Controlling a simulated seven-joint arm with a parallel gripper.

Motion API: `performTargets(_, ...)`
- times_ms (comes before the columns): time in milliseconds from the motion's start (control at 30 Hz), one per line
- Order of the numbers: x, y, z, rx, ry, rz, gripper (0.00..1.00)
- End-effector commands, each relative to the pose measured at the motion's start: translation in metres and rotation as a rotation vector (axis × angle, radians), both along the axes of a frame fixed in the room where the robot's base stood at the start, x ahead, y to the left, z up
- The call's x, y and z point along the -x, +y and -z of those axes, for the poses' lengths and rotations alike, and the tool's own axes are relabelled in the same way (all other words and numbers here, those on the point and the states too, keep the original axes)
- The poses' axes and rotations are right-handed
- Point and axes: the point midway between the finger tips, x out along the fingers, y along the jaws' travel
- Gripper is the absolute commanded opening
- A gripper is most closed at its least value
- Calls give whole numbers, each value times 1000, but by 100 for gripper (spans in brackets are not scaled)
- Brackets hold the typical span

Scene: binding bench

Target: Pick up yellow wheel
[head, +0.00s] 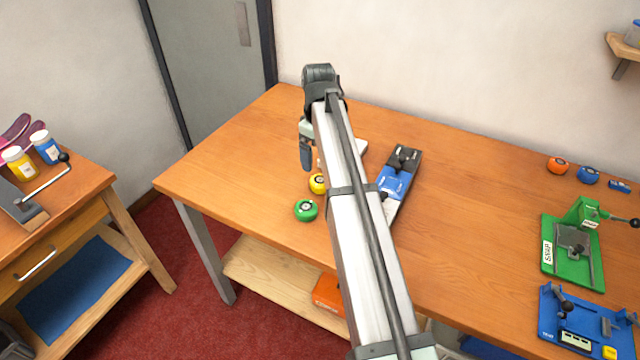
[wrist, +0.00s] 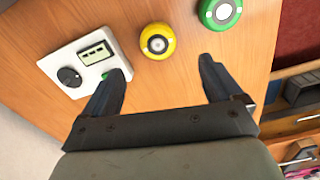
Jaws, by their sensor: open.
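The yellow wheel (head: 317,184) lies on the wooden bench, partly close to my arm in the head view. In the wrist view the yellow wheel (wrist: 157,41) is round with a pale hub and lies beyond the fingertips, roughly midway between them. My gripper (wrist: 160,78) is open and empty, with its two dark fingers spread apart. In the head view my gripper (head: 306,155) hangs over the bench beyond the wheel, partly hidden by my arm.
A green wheel (head: 306,210) lies close to the yellow one; it also shows in the wrist view (wrist: 220,11). A white device with a knob and display (wrist: 85,65) lies by the left finger. A blue tool (head: 396,181) lies right of my arm. Green (head: 572,250) and blue (head: 580,322) fixtures stand far right.

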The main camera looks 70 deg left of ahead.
Motion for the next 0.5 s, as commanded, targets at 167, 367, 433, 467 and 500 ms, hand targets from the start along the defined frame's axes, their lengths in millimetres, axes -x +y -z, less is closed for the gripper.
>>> performTargets(167,0,-1,31,1,0,0,92)
performTargets(367,0,0,45,-1,1,0,92)
performTargets(433,-1,0,48,-1,1,0,92)
performTargets(467,-1,0,50,-1,1,0,92)
performTargets(500,-1,-1,53,0,0,0,92)
